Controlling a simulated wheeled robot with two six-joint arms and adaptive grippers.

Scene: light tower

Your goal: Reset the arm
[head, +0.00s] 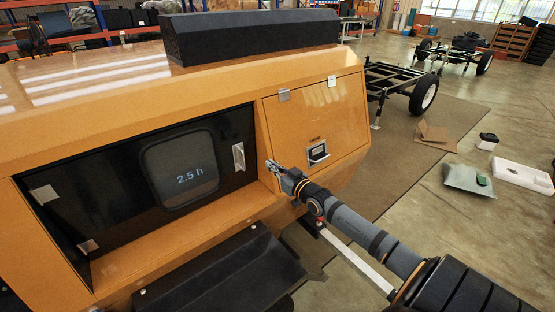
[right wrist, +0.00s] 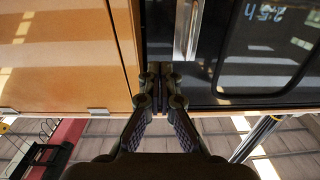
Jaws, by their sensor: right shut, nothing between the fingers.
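The light tower (head: 110,95) is a large orange cabinet filling the left and middle of the head view. Its dark recessed panel (head: 120,150) shows a screen (head: 182,170) reading "2.5 h". A closed orange door (head: 312,110) with a latch (head: 317,154) sits to the right of it. My right gripper (head: 271,166) is shut and empty, in front of the cabinet near the door's lower left corner. In the right wrist view its fingertips (right wrist: 160,70) are together near a metal handle (right wrist: 188,28) at the dark panel's edge. My left gripper is out of view.
A black box (head: 250,34) lies along the cabinet top. A dark ledge (head: 225,275) juts out below the panel. Wheeled trailer frames (head: 400,85), cardboard (head: 435,135) and a white tray (head: 522,176) are on the floor at right. Open floor lies between them.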

